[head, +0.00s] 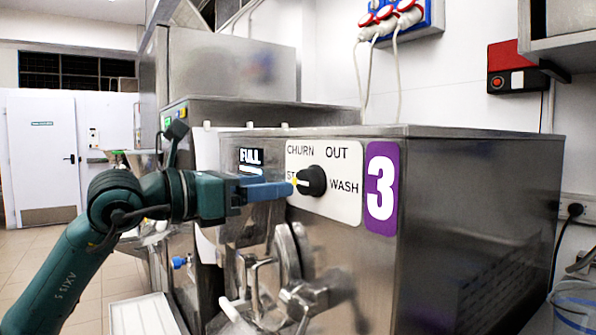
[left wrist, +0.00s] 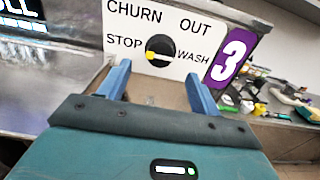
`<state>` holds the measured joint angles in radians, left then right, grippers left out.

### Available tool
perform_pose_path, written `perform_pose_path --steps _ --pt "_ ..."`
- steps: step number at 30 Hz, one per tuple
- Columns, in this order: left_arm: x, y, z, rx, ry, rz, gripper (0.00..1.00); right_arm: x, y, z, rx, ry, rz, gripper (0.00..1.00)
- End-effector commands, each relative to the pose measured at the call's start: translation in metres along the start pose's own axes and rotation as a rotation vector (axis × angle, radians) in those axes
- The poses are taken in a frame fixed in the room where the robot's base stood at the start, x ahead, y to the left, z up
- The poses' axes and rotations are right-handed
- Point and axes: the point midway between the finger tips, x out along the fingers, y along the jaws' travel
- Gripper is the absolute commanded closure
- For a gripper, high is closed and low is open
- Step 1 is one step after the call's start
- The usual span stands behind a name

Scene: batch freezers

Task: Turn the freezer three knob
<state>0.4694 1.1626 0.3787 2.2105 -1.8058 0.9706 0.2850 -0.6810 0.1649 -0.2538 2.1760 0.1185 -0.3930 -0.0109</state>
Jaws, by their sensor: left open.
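The freezer three knob (head: 312,181) is a round black dial on a white plate (head: 345,205) marked CHURN, OUT, STOP and WASH. In the left wrist view the knob (left wrist: 160,51) has its yellow pointer tip towards STOP. My left gripper (head: 291,189) comes in from the left, level with the knob, its blue fingers at or close to the plate's left part. In the left wrist view the gripper (left wrist: 158,82) is open, its two fingers apart with the knob ahead between them. Contact cannot be told. My right gripper is not in view.
A purple label with a 3 (head: 381,189) is right of the plate on the steel freezer (head: 480,200). Below the knob are the metal hatch and its handle (head: 305,295). A lit FULL display (head: 251,157) is left of the plate. A red box (head: 511,68) hangs on the wall.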

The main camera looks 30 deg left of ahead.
Motion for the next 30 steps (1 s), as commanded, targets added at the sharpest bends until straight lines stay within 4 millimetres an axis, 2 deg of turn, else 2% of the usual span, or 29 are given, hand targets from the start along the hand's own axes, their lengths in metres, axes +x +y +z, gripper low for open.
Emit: perform_pose_path --steps 1,6,13,25,30 --pt "0.009 0.0 0.006 -0.001 0.0 -0.001 0.36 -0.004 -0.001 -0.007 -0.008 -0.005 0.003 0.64" --pt "0.035 0.0 0.005 -0.002 -0.002 -0.002 0.36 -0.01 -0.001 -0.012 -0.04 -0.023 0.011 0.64" --pt "0.06 0.0 0.002 -0.003 -0.002 -0.003 0.36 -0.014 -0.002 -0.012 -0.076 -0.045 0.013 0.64" --pt "0.067 -0.001 -0.001 -0.001 -0.001 -0.002 0.36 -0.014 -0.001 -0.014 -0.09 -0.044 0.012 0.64" --pt "0.066 -0.001 0.0 -0.001 -0.001 -0.002 0.49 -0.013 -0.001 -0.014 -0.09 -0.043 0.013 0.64"
